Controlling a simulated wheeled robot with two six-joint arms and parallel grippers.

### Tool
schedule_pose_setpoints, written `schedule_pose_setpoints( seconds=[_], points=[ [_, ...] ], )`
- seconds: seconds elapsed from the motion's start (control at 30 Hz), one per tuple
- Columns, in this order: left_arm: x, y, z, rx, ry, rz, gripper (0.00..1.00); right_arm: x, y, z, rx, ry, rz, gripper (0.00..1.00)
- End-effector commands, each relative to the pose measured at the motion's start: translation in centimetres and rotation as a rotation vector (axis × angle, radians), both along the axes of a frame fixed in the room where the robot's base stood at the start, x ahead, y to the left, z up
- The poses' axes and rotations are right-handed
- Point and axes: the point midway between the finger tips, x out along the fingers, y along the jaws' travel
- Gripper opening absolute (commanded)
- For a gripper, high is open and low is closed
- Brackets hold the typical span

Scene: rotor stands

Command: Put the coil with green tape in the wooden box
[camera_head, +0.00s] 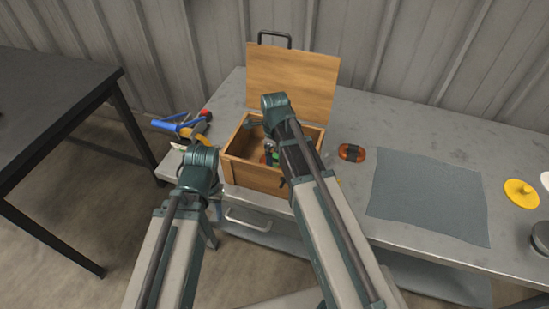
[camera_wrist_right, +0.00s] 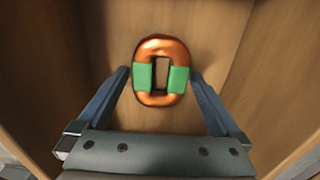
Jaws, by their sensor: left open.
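The coil with green tape (camera_wrist_right: 162,70) is a copper ring with two green bands. In the right wrist view it lies inside the wooden box (camera_wrist_right: 225,35), just past and between the fingertips of my right gripper (camera_wrist_right: 161,76), which is open with small gaps on both sides. In the head view the coil's green tape (camera_head: 275,157) shows inside the wooden box (camera_head: 255,177), whose lid (camera_head: 290,80) stands open. My right arm reaches over the box and hides part of it. My left gripper (camera_head: 196,160) is left of the box, open, its fingers mostly hidden.
A coil with dark tape (camera_head: 351,152) lies right of the box. Further right are a grey cloth (camera_head: 428,198) and a yellow disc (camera_head: 521,193). Blue-handled pliers (camera_head: 178,127) and other tools lie left of the box. A dark table (camera_head: 45,90) stands apart at left.

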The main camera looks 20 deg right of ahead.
Motion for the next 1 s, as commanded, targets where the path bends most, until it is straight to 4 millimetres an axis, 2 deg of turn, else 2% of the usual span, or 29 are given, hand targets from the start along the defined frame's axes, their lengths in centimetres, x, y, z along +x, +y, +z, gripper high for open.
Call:
schedule_pose_setpoints(
  seconds=[0.17, 0.37, 1.0],
  points=[
    [0.0, 0.0, 0.4, 0.0, 0.0, 0.0, 0.5, 0.0, 0.0, 0.4, 0.0, 0.0, 0.0, 1.0],
    [0.0, 0.0, 2.0, 0.0, 0.0, 0.0, 0.5, 0.0, 0.0, 2.0, 0.0, 0.0, 0.0, 1.0],
    [0.0, 0.0, 11.2, 0.0, 0.0, 0.001, 0.5, 0.0, 0.0, 11.2, 0.0, 0.0, 0.0, 1.0]
  ],
)
